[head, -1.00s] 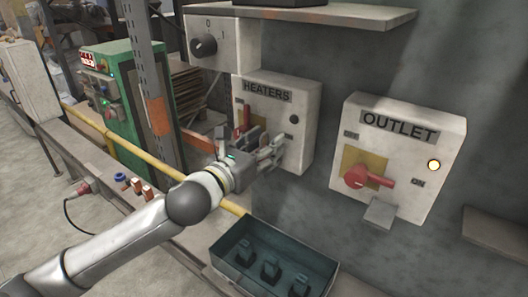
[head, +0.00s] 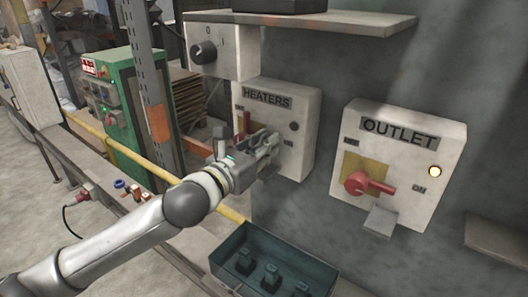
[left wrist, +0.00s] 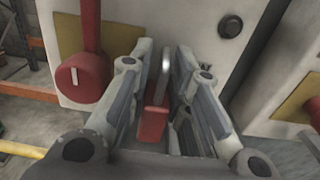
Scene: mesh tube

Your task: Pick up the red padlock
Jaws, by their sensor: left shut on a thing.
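The red padlock (left wrist: 153,120) shows in the left wrist view with its grey shackle pointing up. It is between the fingers of my left gripper (left wrist: 164,58), which is shut on it. In the head view my left gripper (head: 268,148) is in front of the lower part of the HEATERS box (head: 303,112), and the padlock cannot be made out there. Whether the padlock touches the box is not clear. My right gripper is not in view.
A red switch handle (left wrist: 88,60) is left of the gripper. The OUTLET box (head: 438,160) with its red handle (head: 358,184) is to the right. A blue-green tray (head: 222,262) with several dark blocks is below. A grey shelf (head: 350,20) juts out above.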

